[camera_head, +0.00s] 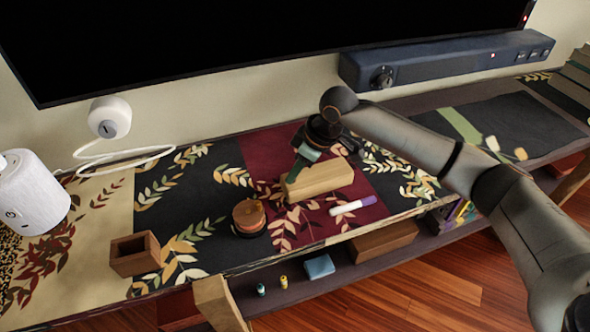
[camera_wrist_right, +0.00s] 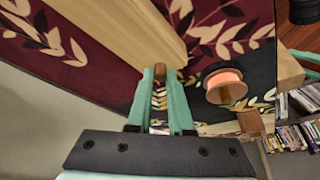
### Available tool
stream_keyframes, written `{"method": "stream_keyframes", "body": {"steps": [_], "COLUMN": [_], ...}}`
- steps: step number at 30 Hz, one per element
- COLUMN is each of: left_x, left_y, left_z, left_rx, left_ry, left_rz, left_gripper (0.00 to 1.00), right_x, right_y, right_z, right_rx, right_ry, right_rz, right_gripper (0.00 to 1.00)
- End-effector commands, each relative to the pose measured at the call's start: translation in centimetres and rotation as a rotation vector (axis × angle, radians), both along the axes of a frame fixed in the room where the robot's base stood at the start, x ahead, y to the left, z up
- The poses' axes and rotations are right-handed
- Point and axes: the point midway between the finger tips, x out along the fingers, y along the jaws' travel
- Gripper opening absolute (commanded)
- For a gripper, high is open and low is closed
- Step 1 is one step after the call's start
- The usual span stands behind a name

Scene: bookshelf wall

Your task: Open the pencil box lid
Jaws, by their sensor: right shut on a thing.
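The pencil box (camera_head: 325,178) is a long light-wood box lying on the dark red part of the patterned cloth. Its lid looks shut. In the right wrist view the box (camera_wrist_right: 125,35) runs from the top left toward my fingertips. My right gripper (camera_head: 296,174) is at the box's left end. In the wrist view its green fingers (camera_wrist_right: 160,80) are shut on a small brown wooden knob (camera_wrist_right: 160,72) at the box's end. The arm hides part of the area behind the box. My left gripper is not in view.
A purple-and-white marker (camera_head: 352,205) lies in front of the box. A round orange-and-black container (camera_head: 249,217) stands to its left, and an open wooden cup (camera_head: 135,254) farther left. A wall-mounted screen (camera_head: 250,35) and dark soundbar (camera_head: 445,60) are behind. The shelf's front edge is close.

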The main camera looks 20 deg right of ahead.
Motion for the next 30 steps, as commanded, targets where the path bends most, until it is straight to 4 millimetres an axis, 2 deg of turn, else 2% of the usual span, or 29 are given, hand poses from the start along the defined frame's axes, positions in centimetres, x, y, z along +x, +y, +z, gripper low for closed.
{"method": "stream_keyframes", "body": {"steps": [21,26,30], "left_x": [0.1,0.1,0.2], "left_y": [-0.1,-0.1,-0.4], "left_z": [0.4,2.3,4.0], "left_rx": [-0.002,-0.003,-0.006], "left_ry": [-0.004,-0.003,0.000], "left_rz": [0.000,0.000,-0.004], "left_gripper": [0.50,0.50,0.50], "right_x": [0.0,0.2,0.4], "right_y": [-0.2,-2.6,-6.5], "right_z": [0.1,0.6,0.7], "right_rx": [0.000,0.000,-0.002], "right_ry": [0.000,0.005,0.007], "right_rz": [-0.001,-0.007,-0.010], "right_gripper": [0.00,0.00,0.00]}}
